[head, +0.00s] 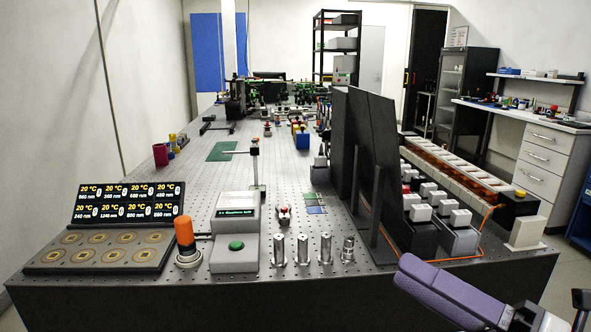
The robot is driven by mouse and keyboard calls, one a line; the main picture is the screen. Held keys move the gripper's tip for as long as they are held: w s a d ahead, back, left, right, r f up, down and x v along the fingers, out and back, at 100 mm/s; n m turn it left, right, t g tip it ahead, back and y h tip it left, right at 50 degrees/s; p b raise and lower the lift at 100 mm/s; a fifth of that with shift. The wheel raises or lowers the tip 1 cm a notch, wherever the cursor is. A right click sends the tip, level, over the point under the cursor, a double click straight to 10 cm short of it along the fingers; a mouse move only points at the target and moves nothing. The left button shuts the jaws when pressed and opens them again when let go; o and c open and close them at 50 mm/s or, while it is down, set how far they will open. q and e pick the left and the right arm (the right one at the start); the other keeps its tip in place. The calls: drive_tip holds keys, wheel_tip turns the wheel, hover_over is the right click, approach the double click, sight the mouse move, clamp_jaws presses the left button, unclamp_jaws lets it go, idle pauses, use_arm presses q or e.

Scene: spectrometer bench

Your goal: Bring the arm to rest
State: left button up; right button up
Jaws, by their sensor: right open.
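My right arm (440,292) comes in at the bottom right, in front of the bench's front right corner. Its purple link shows, and the dark right gripper (548,314) is partly cut off by the lower edge of the picture. The right gripper is open, and I see nothing held in it. It is apart from the bench (150,299) and the things on it. My left gripper is not in view.
A dark upright panel (371,150) stands on the bench near the arm, beside white-topped blocks (420,212). An orange cable runs along the bench's right edge. Metal posts (326,248) and an orange-capped item (184,232) stand at the front. The floor right of the bench looks clear.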

drive_tip(key=w+d+f+m+t+h+p, duration=0.1)
drive_tip(key=d+f+m+t+h, duration=0.2)
drive_tip(key=f+m+h, duration=0.65)
drive_tip(key=w+d+f+m+t+h, duration=0.1)
drive_tip(key=d+f+m+t+h, duration=0.45)
drive_tip(key=m, duration=0.95)
drive_tip(key=s+a+f+m+g, duration=0.2)
drive_tip(key=s+f+g, duration=0.2)
drive_tip(key=f, duration=0.5)
drive_tip(key=s+a+f+m+g+y, duration=0.1)
drive_tip(key=s+a+f+m+g, duration=0.2)
drive_tip(key=s+f, duration=0.3)
drive_tip(key=s+a+f+m+g, duration=0.3)
drive_tip(key=s+f+g, duration=0.2)
drive_tip(key=f, duration=0.6)
drive_tip(key=shift+s+a+f+p, duration=0.2)
drive_tip(key=shift+a+f+p, duration=0.05)
drive_tip(key=shift+f+p, duration=0.2)
drive_tip(key=shift+g, duration=0.25)
